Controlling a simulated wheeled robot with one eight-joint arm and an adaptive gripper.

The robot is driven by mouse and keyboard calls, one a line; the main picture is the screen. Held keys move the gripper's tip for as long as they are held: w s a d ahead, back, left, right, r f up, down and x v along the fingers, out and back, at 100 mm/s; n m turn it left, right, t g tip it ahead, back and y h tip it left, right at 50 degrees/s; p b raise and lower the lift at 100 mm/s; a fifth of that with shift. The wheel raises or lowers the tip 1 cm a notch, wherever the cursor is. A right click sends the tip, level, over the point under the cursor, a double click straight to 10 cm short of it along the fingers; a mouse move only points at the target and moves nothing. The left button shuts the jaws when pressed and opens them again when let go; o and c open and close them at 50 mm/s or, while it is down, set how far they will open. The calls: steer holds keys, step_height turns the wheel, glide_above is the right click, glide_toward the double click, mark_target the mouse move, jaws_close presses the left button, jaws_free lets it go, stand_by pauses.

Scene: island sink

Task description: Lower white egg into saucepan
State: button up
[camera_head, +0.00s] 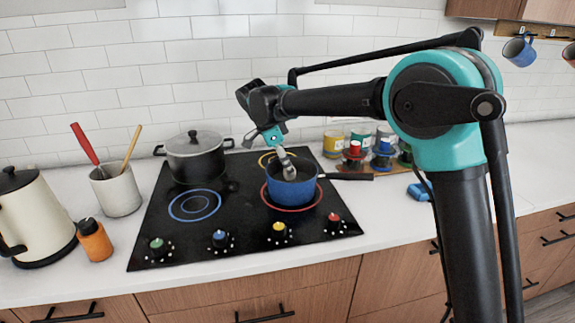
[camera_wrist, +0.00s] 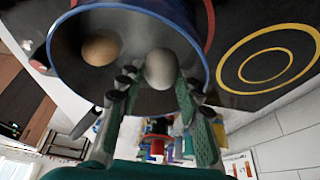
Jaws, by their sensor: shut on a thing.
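The blue saucepan (camera_head: 291,197) sits on the red-ringed burner at the front right of the cooktop, with its dark handle to the right. The wrist view looks into its dark inside (camera_wrist: 138,28). A brown egg (camera_wrist: 100,49) lies in it. My gripper (camera_head: 287,168) points down over the pan, its fingertips at or inside the opening. In the wrist view my gripper (camera_wrist: 156,84) is shut on the white egg (camera_wrist: 160,67), which shows between the fingertips within the pan's rim. I cannot tell whether the egg touches the pan bottom. The head view hides both eggs.
A lidded black pot (camera_head: 195,160) stands at the cooktop's back left. A utensil crock (camera_head: 117,191), an orange bottle (camera_head: 94,240) and a cream kettle (camera_head: 34,218) are left of the cooktop (camera_head: 170,238). Jars and cans (camera_head: 357,150) stand behind the pan handle.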

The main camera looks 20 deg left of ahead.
steer(key=shift+f, duration=1)
stand_by(0.4)
steer(key=o, duration=0.8)
